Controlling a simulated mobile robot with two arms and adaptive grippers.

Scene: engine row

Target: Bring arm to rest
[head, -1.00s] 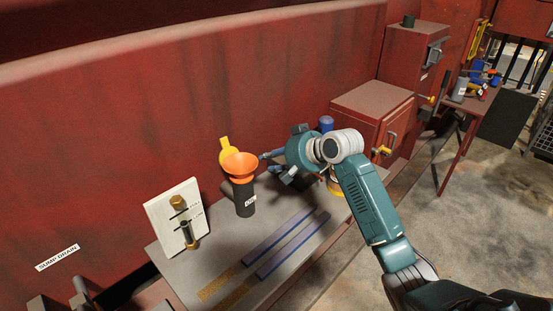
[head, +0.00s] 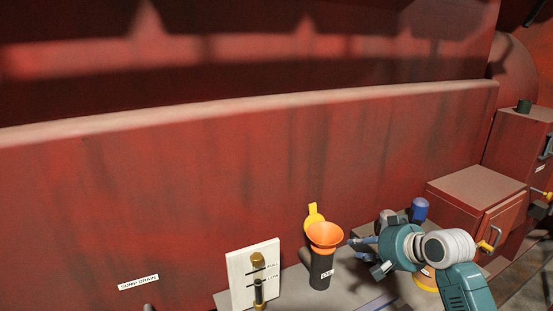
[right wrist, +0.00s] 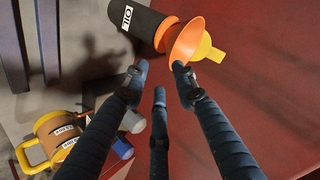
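My right gripper (head: 358,240) is just right of the orange funnel (head: 325,236), which sits on a black bottle labelled OIL (head: 320,271). In the right wrist view its fingers (right wrist: 158,76) are spread apart with nothing between them, and the funnel (right wrist: 187,40) and the OIL bottle (right wrist: 130,22) lie just beyond the fingertips. The head view does not make clear whether a fingertip touches the funnel. My left gripper is not in view.
A white gauge board (head: 240,279) with a dipstick stands left of the bottle. A blue-topped container (head: 419,209) and a yellow-handled labelled jug (right wrist: 55,135) are near my gripper. A red cabinet (head: 475,190) stands right. A red wall (head: 200,190) rises behind.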

